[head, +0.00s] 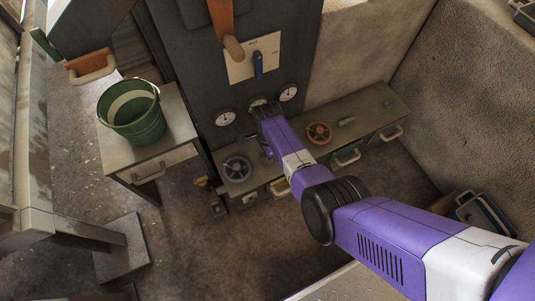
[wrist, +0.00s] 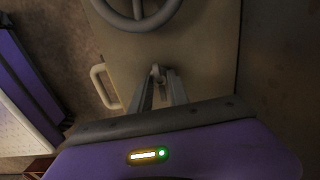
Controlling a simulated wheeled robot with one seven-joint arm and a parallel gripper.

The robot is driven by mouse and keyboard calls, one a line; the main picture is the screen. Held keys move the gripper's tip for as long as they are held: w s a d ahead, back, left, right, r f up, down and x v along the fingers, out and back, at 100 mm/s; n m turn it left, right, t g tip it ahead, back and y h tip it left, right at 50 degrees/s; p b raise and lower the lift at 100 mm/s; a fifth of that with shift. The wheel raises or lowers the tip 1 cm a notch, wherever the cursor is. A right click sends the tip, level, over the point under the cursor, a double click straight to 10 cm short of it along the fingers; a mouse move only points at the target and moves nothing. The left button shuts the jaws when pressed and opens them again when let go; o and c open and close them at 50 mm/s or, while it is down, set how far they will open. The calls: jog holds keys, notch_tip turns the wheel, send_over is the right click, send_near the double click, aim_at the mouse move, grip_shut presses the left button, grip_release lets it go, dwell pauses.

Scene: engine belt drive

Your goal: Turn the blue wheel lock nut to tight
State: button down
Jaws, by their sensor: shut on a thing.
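A dark blue-grey wheel (head: 237,168) lies on the low bench, left of my gripper in the head view. Its rim (wrist: 137,20) also shows at the top of the wrist view. My gripper (wrist: 158,80) points down at the bench top beside this wheel. Its fingers are shut on a small grey piece (wrist: 157,71), which looks like the lock nut by the blue wheel. The fingers cover most of it, so I cannot tell how far it is turned. In the head view my arm largely hides the fingers and the nut.
An orange-brown wheel (head: 319,132) with a small grey piece (head: 347,121) beside it is further right on the bench. A dark panel with gauges (head: 225,118) and a blue lever (head: 258,66) stands behind. A green bucket (head: 133,115) is on a side table at left.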

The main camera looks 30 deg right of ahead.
jog(key=shift+m, duration=0.3)
jog(key=c, duration=1.3)
grip_release()
jog(key=shift+o, duration=0.2)
notch_tip(320, 180, up, 8)
jog(key=p, duration=0.4)
jog(key=shift+f, duration=0.1)
